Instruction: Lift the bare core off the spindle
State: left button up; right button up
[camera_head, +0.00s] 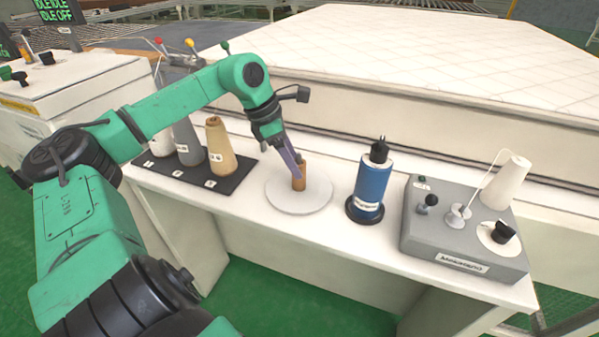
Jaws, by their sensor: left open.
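A small brown core (299,180), with no thread on it, stands upright on a round white disc (290,203) on the table. I cannot see a spindle inside it. My left gripper (294,165) reaches down from the upper left with its fingers at the core's upper part. The fingers are open, and one grey finger hides part of the core's left side; whether they touch it I cannot tell. My right gripper is not in view.
A blue spool (371,185) on a black base stands right of the disc. A grey machine (462,232) with a white cone (506,183) is further right. A dark tray (190,173) with several cones, one tan (220,150), is at left. A quilted mattress (400,50) lies behind.

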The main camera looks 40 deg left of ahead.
pick_arm(q)
jog(key=shift+w+d+f+p, duration=0.2)
jog(key=shift+f+p, duration=0.15)
jog(key=shift+p, duration=0.7)
jog(key=shift+a+f+b, duration=0.1)
jog(key=shift+f+b, duration=0.3)
jog(key=shift+f, duration=0.4)
jog(key=shift+w+d+f, duration=0.3)
jog(key=shift+w+f, duration=0.05)
jog(key=shift+f, duration=0.2)
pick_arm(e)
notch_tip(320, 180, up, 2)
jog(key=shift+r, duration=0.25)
pick_arm(q)
jog(key=shift+c, duration=0.4)
grip_shut()
jog(key=shift+r, duration=0.1)
notch_tip(320, 180, up, 20)
